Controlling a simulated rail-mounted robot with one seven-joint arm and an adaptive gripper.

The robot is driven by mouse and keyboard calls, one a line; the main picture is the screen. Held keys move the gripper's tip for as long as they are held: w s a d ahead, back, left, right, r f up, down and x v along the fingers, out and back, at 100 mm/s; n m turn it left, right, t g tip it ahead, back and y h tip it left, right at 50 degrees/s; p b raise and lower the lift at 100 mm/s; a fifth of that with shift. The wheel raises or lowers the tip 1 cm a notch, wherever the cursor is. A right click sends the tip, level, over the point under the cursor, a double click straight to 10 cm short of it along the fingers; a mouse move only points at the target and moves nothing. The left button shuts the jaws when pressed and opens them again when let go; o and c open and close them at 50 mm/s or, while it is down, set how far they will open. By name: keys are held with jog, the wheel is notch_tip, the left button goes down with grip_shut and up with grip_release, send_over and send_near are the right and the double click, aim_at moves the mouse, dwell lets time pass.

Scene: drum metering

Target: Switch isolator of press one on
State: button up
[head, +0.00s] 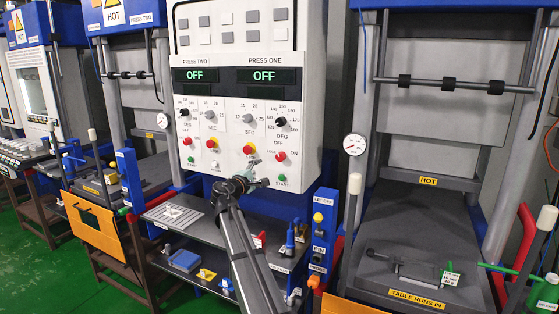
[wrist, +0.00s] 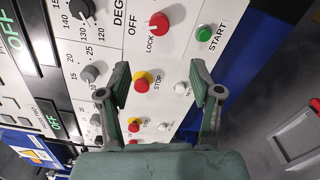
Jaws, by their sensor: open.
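The control box (head: 250,100) has a PRESS TWO side on the left and a PRESS ONE side on the right. The press one display (head: 264,76) reads OFF in green. My gripper (head: 256,163) is in front of the panel, left of and slightly below the red knob. In the wrist view my gripper (wrist: 160,75) is open and empty, and the red knob (wrist: 160,23) is beyond the fingertips, apart from them.
A red stop button with a yellow collar (wrist: 143,81) shows between my fingers. A green START button (wrist: 204,34) and a white button (wrist: 180,88) are close to the right finger. Dark dials (head: 282,122) sit above. A shelf (head: 175,216) stands below the panel.

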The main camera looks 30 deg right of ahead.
aim_at(280, 158)
jog(key=shift+n, duration=0.3)
jog(key=p+x, duration=0.4)
jog(key=x, duration=1.3)
jog(key=shift+w, duration=0.2)
jog(key=c, duration=1.1)
